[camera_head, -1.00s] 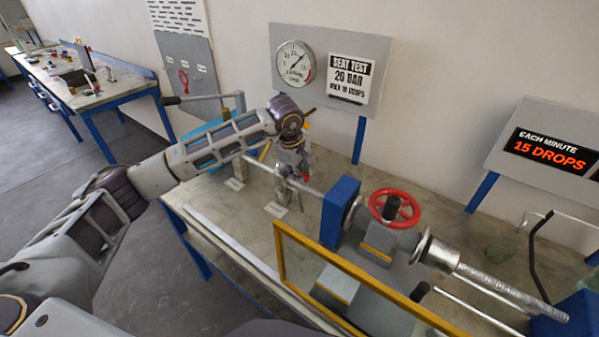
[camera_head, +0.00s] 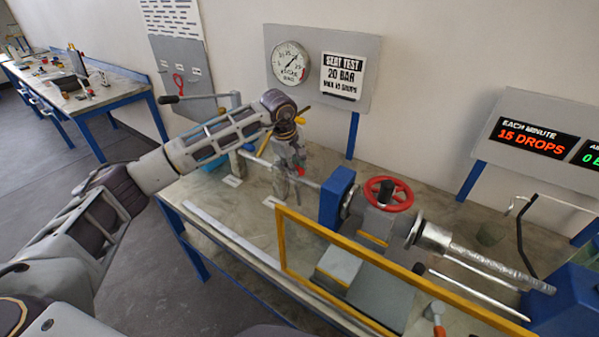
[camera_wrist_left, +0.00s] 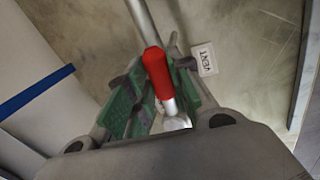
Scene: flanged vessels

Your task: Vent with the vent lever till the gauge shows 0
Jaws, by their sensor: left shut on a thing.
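The vent lever (camera_wrist_left: 157,75) has a red grip on a metal stem and shows in the left wrist view beside a label reading VENT. My left gripper (camera_wrist_left: 154,88) is shut on it, with green-lined fingers on both sides of the red grip. In the head view my left gripper (camera_head: 291,164) is over the pipe at the back of the bench and mostly hides the lever. The round gauge (camera_head: 291,62) hangs on the grey panel behind; its needle points to the upper right, the exact reading too small to tell. My right gripper is not in view.
A sign (camera_head: 342,75) reads SEAT TEST 20 BAR. A display (camera_head: 532,139) reads 15 DROPS. A red handwheel (camera_head: 388,194) tops the valve right of my gripper. A yellow frame (camera_head: 281,240) stands in front. Another lever with a dark grip (camera_head: 168,99) rises behind my arm.

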